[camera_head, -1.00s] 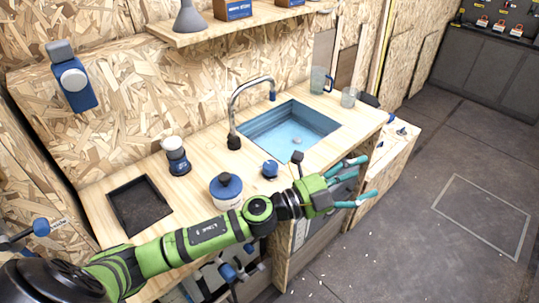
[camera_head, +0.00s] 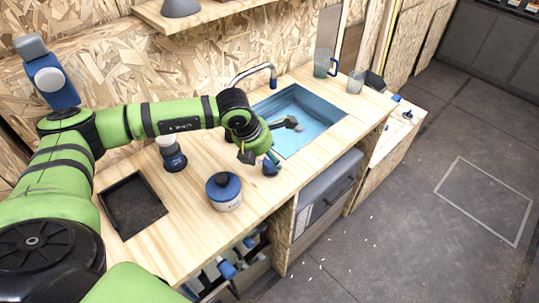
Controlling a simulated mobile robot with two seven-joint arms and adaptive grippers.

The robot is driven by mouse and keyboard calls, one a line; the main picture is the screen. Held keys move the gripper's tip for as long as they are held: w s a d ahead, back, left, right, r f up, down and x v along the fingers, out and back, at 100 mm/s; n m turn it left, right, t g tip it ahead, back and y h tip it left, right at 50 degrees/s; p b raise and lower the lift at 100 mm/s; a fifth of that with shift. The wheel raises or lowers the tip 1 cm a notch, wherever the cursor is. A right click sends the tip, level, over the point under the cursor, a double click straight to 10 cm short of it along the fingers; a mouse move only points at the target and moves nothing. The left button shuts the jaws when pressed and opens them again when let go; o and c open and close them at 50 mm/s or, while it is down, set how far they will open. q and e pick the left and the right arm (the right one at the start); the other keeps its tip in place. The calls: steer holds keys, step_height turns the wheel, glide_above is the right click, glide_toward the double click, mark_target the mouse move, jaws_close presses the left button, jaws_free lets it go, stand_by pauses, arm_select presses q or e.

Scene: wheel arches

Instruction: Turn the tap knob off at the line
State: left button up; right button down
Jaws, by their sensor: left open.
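A curved metal tap (camera_head: 254,70) with a blue tip stands behind the blue sink (camera_head: 313,116); its base is hidden by my left arm. A small blue knob-like piece (camera_head: 270,168) sits on the wooden counter in front of the sink's near left corner. I cannot make out a line on it. My left gripper (camera_head: 281,140) is open and empty, above the counter at the sink's near left edge. One finger points down close to the blue piece; whether it touches is unclear. My right gripper is out of view.
A blue-lidded tub (camera_head: 224,191), a blue-and-white device (camera_head: 172,153) and a dark tray (camera_head: 133,205) stand on the counter (camera_head: 190,222). A shelf (camera_head: 195,17) is overhead.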

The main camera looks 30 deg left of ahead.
mark_target(270, 161)
arm_select(q)
steer(key=shift+p+x, duration=0.3)
steer(key=shift+x, duration=0.85)
steer(key=shift+w+f, duration=0.2)
steer(key=shift+f, duration=0.2)
steer(key=c, duration=1.1)
steer(key=m+h+b, duration=0.1)
steer(key=m+b, duration=0.1)
steer(key=b, duration=0.2)
steer(key=shift+w+f, duration=0.1)
steer(key=shift+f, duration=0.1)
steer(key=shift+r+m+g+b, duration=0.3)
steer(key=shift+m+b, duration=0.25)
steer(key=shift+m, duration=0.25)
